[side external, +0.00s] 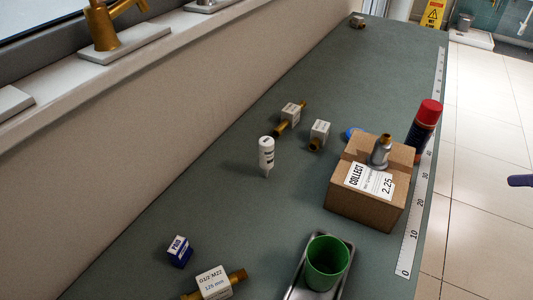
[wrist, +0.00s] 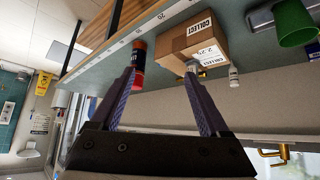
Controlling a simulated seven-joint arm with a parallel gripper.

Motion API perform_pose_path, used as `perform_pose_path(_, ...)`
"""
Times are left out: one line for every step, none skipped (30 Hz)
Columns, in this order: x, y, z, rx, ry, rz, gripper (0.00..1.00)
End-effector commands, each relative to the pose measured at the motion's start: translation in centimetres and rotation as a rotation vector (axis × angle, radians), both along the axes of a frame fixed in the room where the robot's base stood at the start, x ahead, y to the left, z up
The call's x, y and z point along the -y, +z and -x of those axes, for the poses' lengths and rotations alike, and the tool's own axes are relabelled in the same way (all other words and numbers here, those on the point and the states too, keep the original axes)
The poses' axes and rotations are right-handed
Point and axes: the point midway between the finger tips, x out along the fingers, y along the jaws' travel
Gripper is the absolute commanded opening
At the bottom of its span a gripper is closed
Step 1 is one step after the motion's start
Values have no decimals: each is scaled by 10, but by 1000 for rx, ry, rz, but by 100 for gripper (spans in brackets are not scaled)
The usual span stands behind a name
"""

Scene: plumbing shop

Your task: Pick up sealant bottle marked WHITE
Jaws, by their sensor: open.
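A small white bottle (side external: 266,155) stands on the grey-green bench left of the cardboard box in the side external view. Its dark marking is too small to read. In the wrist view, a white bottle (wrist: 233,77) shows just beyond the box and looks like the same one. My gripper (wrist: 160,76) is open with nothing between its fingers, well short of the bottle. In the side external view only a purple fingertip (side external: 521,181) shows at the right edge, out beyond the bench.
A cardboard box (side external: 349,201) with a metal fitting (side external: 381,153) on top stands between my gripper and the bottle. A red-capped can (side external: 427,122) stands behind it. Brass fittings (side external: 289,117) lie near the bottle. A green cup (side external: 328,262) sits on a metal tray.

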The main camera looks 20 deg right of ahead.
Motion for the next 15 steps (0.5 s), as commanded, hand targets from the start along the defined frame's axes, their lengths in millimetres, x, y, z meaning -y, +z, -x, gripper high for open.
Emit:
perform_pose_path(-1,20,-19,98,3,-6,79)
perform_pose_path(-2,32,-32,154,4,-11,79)
perform_pose_path(-4,47,-49,225,7,-18,79)
perform_pose_path(-6,58,-63,276,12,-23,79)
perform_pose_path(-9,69,-76,325,17,-30,79)
perform_pose_path(-13,83,-93,390,24,-36,79)
perform_pose_path(-16,92,-106,433,29,-43,79)
perform_pose_path(-20,101,-119,476,35,-51,79)
perform_pose_path(-25,113,-137,532,41,-59,79)
perform_pose_path(-29,121,-149,573,45,-67,79)
perform_pose_path(-34,127,-162,612,50,-74,79)
perform_pose_path(-42,136,-179,663,56,-84,79)
perform_pose_path(-47,141,-192,699,59,-92,79)
perform_pose_path(-54,145,-204,735,63,-99,79)
perform_pose_path(-64,149,-220,777,68,-108,79)
